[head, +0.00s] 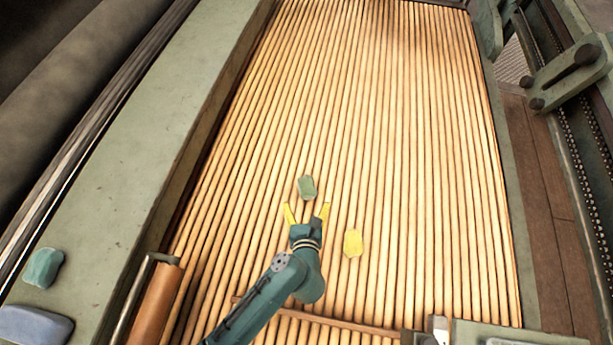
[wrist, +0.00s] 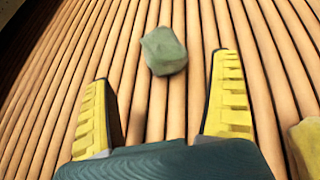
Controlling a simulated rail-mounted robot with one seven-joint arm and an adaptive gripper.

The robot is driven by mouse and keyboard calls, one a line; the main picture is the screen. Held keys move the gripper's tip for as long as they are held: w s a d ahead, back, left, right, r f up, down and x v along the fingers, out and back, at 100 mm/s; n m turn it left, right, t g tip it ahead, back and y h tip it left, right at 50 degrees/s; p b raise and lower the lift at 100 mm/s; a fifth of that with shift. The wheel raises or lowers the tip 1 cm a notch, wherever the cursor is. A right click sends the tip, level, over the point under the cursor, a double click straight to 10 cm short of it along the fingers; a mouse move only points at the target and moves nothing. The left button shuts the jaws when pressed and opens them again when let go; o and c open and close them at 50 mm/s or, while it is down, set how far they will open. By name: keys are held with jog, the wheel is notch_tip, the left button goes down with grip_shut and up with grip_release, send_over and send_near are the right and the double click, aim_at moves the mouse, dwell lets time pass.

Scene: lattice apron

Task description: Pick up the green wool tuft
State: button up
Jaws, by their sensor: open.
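The green wool tuft (head: 307,187) is a small muted-green block-like piece lying on the wooden slats of the apron (head: 370,120). My gripper (head: 306,212) is open and empty, its two yellow fingers pointing toward the tuft, which sits just beyond the fingertips. In the wrist view the green tuft (wrist: 164,51) appears ahead of the gap between the fingers of my gripper (wrist: 160,75), apart from both. The height of the fingers above the slats is hard to tell.
A yellow tuft (head: 352,242) lies on the slats right of my gripper; it also shows in the wrist view (wrist: 308,145). A teal piece (head: 43,268) and a blue piece (head: 34,325) rest on the left green frame. The slats beyond the green tuft are clear.

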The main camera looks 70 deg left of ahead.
aim_at(306, 190)
jog(key=b+x, duration=0.1)
jog(key=x, duration=0.2)
jog(key=shift+f, duration=0.1)
jog(key=b+x, duration=0.4)
jog(key=shift+w+a+f, duration=0.15)
jog(key=shift+a, duration=0.2)
jog(key=shift+w+a, duration=0.15)
jog(key=shift+a, duration=0.3)
jog(key=shift+d, duration=0.15)
jog(key=shift+c, duration=0.5)
jog(key=c, duration=1)
